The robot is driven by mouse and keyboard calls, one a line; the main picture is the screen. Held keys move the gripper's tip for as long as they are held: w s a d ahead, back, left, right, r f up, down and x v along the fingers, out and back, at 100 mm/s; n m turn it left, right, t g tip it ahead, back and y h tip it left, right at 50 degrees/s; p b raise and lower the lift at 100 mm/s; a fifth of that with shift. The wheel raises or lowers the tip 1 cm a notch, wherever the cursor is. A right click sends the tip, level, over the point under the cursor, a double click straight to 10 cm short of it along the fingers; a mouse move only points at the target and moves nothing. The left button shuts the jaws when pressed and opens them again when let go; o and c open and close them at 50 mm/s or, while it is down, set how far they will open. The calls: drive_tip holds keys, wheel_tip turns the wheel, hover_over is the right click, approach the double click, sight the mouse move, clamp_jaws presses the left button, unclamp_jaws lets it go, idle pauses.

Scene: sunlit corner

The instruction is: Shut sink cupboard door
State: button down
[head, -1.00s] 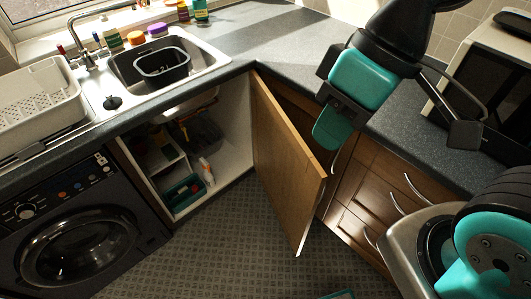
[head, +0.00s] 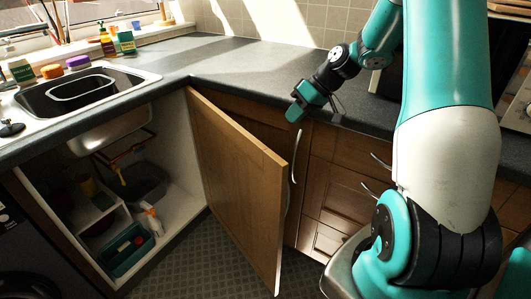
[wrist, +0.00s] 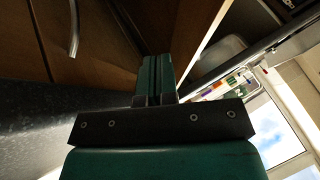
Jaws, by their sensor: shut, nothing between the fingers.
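The sink cupboard door (head: 232,185) is a brown wooden panel, standing wide open.
Right of the door are fixed brown cupboard and drawer fronts (head: 335,195) with metal handles. The grey worktop (head: 215,55) runs above. Inside the cupboard are a teal caddy (head: 127,248) and a white bottle. The patterned floor (head: 225,262) before the cupboard looks clear.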

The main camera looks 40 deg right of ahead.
drive_tip(key=shift+w+a+f, duration=0.6)
drive_tip(key=shift+a+f, duration=0.7)
drive_tip(key=shift+a, duration=0.1)
drive_tip(key=shift+w+a+f, duration=0.65)
drive_tip(key=shift+a+f, duration=0.7)
drive_tip(key=shift+a, duration=0.1)
drive_tip(key=shift+w+a+f, duration=0.6)
drive_tip(key=shift+a+f, duration=0.7)
drive_tip(key=shift+a, duration=0.1)
